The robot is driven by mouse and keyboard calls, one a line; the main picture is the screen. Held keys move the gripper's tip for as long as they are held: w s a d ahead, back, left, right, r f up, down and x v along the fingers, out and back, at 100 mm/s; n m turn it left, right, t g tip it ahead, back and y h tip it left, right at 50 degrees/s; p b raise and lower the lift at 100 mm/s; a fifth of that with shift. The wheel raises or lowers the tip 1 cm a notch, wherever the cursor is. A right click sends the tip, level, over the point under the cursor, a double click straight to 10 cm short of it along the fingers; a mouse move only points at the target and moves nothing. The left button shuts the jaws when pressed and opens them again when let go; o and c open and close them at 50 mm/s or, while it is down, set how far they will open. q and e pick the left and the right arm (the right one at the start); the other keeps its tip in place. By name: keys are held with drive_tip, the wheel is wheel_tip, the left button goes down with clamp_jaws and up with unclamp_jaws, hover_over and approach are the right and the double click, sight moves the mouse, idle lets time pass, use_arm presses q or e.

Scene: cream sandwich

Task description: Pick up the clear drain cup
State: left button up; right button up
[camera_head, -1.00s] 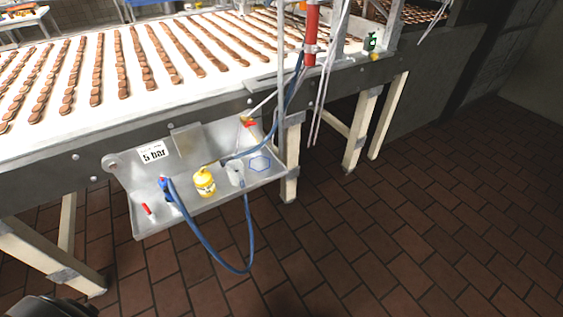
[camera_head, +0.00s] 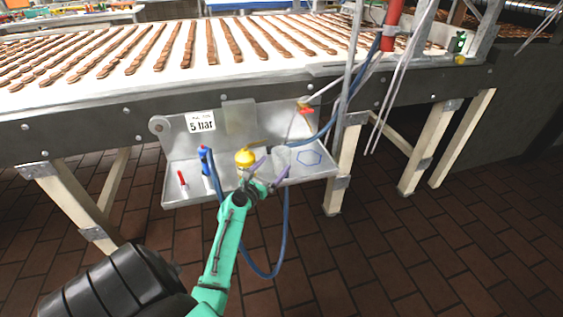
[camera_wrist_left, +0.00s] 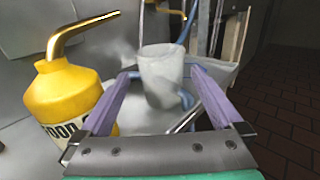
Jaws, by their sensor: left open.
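The clear drain cup (camera_head: 280,155) stands upright on the metal shelf, right of a yellow oil bottle (camera_head: 245,158). In the left wrist view the cup (camera_wrist_left: 160,68) shows pale and translucent, framed by my two purple fingers. My left gripper (camera_head: 271,172) is open, its fingers pointing at the cup from the front. In the left wrist view the left gripper (camera_wrist_left: 162,80) has one fingertip on each side of the cup's outline. I cannot tell whether they touch it. My right gripper is not in view.
The yellow bottle (camera_wrist_left: 72,98) stands close left of my fingers, its brass spout bending right. The shelf (camera_head: 185,198) also holds a red marker (camera_head: 183,181) and a blue-handled tool (camera_head: 204,160). A blue hose (camera_head: 285,215) loops below the shelf. The conveyor stands behind.

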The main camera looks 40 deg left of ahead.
sight(281, 156)
use_arm(q)
drive_tip(key=w, duration=0.3)
drive_tip(key=w+a, duration=0.1)
drive_tip(key=w, duration=0.1)
drive_tip(key=shift+w, duration=0.35)
drive_tip(key=shift+s+d+r, duration=0.1)
drive_tip(key=shift+r, duration=0.05)
drive_tip(key=shift+c, duration=1.2)
drive_tip(key=c, duration=0.9)
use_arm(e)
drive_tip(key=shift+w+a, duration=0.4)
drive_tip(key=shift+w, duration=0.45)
